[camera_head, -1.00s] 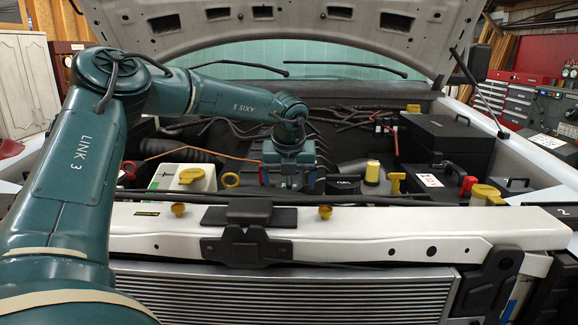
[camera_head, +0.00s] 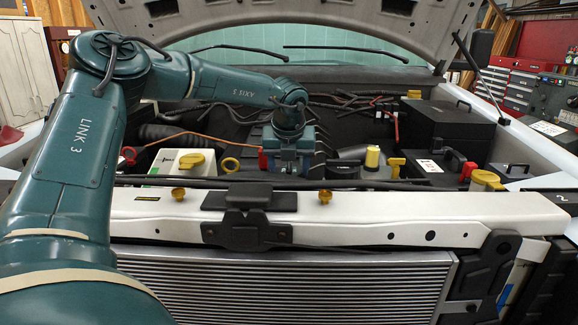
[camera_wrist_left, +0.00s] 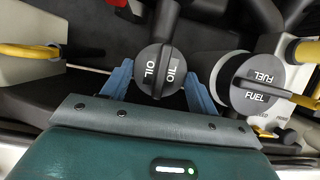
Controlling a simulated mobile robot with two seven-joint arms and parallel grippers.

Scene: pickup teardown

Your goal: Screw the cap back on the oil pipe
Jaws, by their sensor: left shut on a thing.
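My left gripper (camera_head: 290,172) reaches down into the engine bay behind the front crossmember. In the left wrist view, its two blue fingers stand either side of a round dark grey cap marked OIL (camera_wrist_left: 158,72), shut on it. The cap carries a raised black bar. In the head view the cap is hidden by the gripper and the crossmember. My right gripper is in neither view.
A dark FUEL cap (camera_wrist_left: 258,83) sits close to the right finger; it also shows in the head view (camera_head: 343,170). A white reservoir with a yellow cap (camera_head: 190,161) stands left. The open hood (camera_head: 270,20) hangs above.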

